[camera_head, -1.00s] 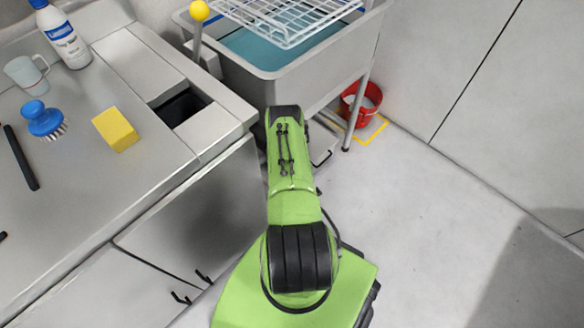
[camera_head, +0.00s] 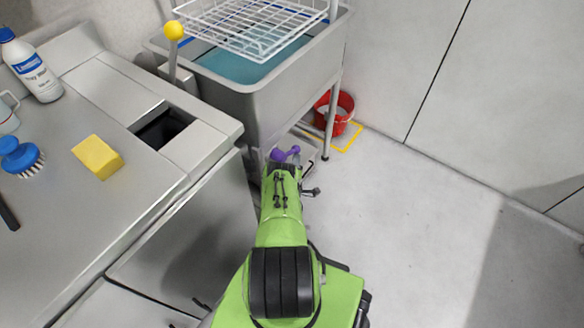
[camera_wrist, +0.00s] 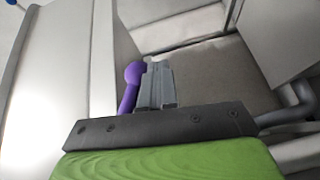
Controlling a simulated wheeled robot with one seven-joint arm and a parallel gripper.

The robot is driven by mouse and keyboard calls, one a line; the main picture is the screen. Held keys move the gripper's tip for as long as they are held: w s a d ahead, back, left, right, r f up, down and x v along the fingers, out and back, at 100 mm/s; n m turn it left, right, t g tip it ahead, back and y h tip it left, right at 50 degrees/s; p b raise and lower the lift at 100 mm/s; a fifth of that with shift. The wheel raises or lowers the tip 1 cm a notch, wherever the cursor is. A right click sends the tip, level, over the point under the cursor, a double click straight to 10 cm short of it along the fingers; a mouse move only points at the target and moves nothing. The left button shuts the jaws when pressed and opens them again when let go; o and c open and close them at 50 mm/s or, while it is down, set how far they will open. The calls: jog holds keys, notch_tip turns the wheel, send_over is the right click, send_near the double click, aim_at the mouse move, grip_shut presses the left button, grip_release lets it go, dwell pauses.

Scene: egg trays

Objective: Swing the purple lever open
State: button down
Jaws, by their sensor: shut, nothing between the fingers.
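The purple lever (camera_head: 284,154) shows in the head view just beyond the end of my green arm, low beside the grey sink. In the wrist view the lever (camera_wrist: 132,84) has a rounded knob on a slanting stem and stands just left of my gripper (camera_wrist: 156,68). My gripper's grey fingers are shut with nothing between them. The fingers are beside the lever's knob, very close; I cannot tell whether they touch. The lower part of the stem is hidden behind my gripper's black mount. The gripper is hidden by my arm in the head view.
The grey sink (camera_head: 265,105) with a white wire rack (camera_head: 250,22) stands ahead on legs. A steel counter (camera_head: 70,215) fills the left, with a yellow sponge (camera_head: 97,157). A red bucket (camera_head: 336,112) sits by the wall. The floor to the right is clear.

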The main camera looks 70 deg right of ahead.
jog(key=shift+s+d+r+n+t+h+b, duration=0.15)
jog(key=shift+d+r+n+t+h+b, duration=0.35)
jog(key=shift+d+r+n+h+b, duration=0.65)
jog(key=shift+a+f+m+h+p, duration=0.1)
jog(key=shift+a+m+h+p, duration=0.15)
jog(key=shift+h+p, duration=0.1)
